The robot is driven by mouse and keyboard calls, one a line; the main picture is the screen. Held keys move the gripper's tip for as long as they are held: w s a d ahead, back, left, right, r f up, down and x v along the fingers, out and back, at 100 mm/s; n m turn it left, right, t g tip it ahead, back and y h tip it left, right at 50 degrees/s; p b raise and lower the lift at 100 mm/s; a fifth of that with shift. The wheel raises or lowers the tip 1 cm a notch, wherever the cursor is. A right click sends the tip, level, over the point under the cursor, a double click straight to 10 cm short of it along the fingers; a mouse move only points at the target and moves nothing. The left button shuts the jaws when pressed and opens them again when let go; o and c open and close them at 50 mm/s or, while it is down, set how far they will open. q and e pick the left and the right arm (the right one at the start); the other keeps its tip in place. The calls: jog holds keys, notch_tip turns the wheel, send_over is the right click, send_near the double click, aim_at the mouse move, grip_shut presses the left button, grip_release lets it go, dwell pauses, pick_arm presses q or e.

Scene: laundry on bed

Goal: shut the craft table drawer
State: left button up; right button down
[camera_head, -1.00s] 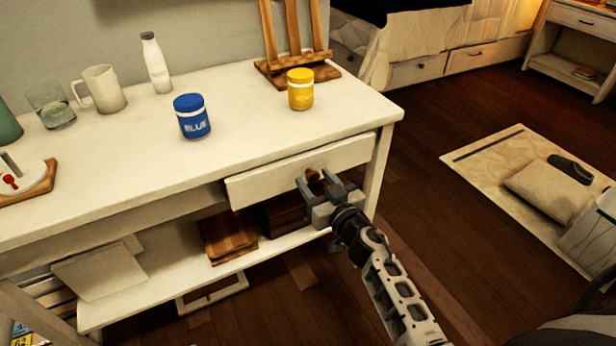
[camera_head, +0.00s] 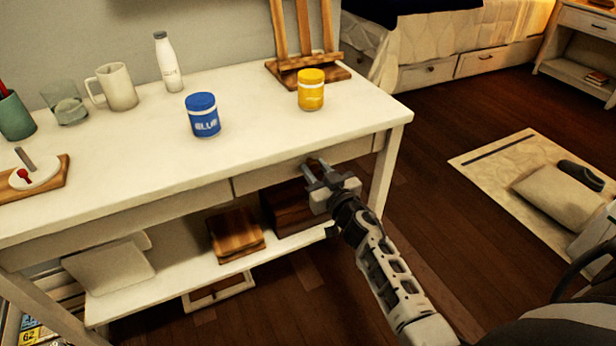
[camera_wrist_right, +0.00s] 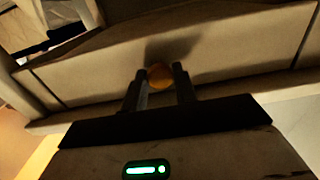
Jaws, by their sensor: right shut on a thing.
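The craft table (camera_head: 140,165) is white, with its drawer (camera_head: 262,176) under the top at the right end. The drawer front now sits about flush with the table's front apron. My right gripper (camera_head: 322,172) is at the drawer front, shut on the drawer's round knob. In the right wrist view the orange-brown knob (camera_wrist_right: 160,76) sits between the two fingers (camera_wrist_right: 162,88), against the pale drawer front (camera_wrist_right: 215,55). In the head view the fingers mostly hide the knob. My left gripper is in neither view.
On the tabletop stand a blue jar (camera_head: 203,115), a yellow jar (camera_head: 311,90), a white bottle (camera_head: 168,62), a mug (camera_head: 117,87) and a wooden easel (camera_head: 308,70). The lower shelf (camera_head: 180,262) holds wooden boxes. The floor to the right (camera_head: 420,190) is clear up to a mat (camera_head: 490,165).

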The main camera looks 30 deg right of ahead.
jog(key=shift+w+r, duration=0.15)
jog(key=shift+r, duration=0.05)
jog(key=c, duration=1.5)
grip_release()
jog(key=o, duration=0.4)
jog(key=shift+w+f, duration=0.1)
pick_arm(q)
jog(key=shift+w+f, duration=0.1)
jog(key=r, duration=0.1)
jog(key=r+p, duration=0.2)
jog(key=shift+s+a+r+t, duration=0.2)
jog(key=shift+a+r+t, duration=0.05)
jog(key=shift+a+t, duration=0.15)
pick_arm(e)
jog(key=s, duration=1.6)
jog(key=shift+a, duration=0.3)
